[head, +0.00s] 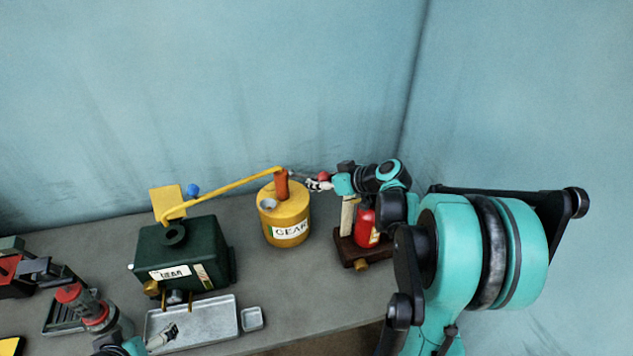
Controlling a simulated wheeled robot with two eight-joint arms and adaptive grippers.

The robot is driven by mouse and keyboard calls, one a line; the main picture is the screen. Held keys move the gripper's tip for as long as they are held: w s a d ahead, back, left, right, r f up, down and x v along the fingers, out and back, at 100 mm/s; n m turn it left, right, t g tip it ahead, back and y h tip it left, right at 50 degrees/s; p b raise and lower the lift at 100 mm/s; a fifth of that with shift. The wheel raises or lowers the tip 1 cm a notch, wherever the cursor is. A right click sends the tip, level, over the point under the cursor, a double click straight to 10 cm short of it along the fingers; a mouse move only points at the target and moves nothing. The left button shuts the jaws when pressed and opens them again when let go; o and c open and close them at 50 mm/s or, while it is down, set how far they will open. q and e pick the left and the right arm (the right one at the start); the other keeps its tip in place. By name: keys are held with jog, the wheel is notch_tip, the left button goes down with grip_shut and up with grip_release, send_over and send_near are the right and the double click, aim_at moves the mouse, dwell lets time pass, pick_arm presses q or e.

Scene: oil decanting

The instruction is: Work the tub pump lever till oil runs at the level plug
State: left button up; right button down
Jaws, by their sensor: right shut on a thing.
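The yellow tub (287,232) labelled GEAR stands upright on the bench, with an orange pump column on its lid. The pump lever's red knob (324,176) is right of the column. My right gripper (317,183) is shut on the lever there, its fingers small and partly hidden. A yellow hose (230,187) arches left from the column to the dark green gear case (195,247). A brass plug-like part (150,287) is low on the case front; thin amber strips below the case could be oil or fittings. My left gripper (163,336) is over the metal tray; its jaws are unclear.
The metal tray (220,321) lies in front of the case, with a small square dish (252,319) beside it. A red container (366,228) sits in a brown holder on the right. Red and grey items crowd the left. The bench right of the dish is clear.

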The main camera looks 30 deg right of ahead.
aim_at(329, 179)
jog(key=shift+w+a+r, duration=0.15)
jog(key=shift+r, duration=0.1)
jog(key=c, duration=1.2)
grip_release()
jog(key=shift+s+r, duration=0.1)
jog(key=shift+s, duration=0.15)
pick_arm(q)
jog(key=shift+a, duration=0.15)
pick_arm(e)
jog(key=v, duration=1.1)
jog(key=shift+s+r, duration=0.1)
jog(key=shift+s, duration=0.05)
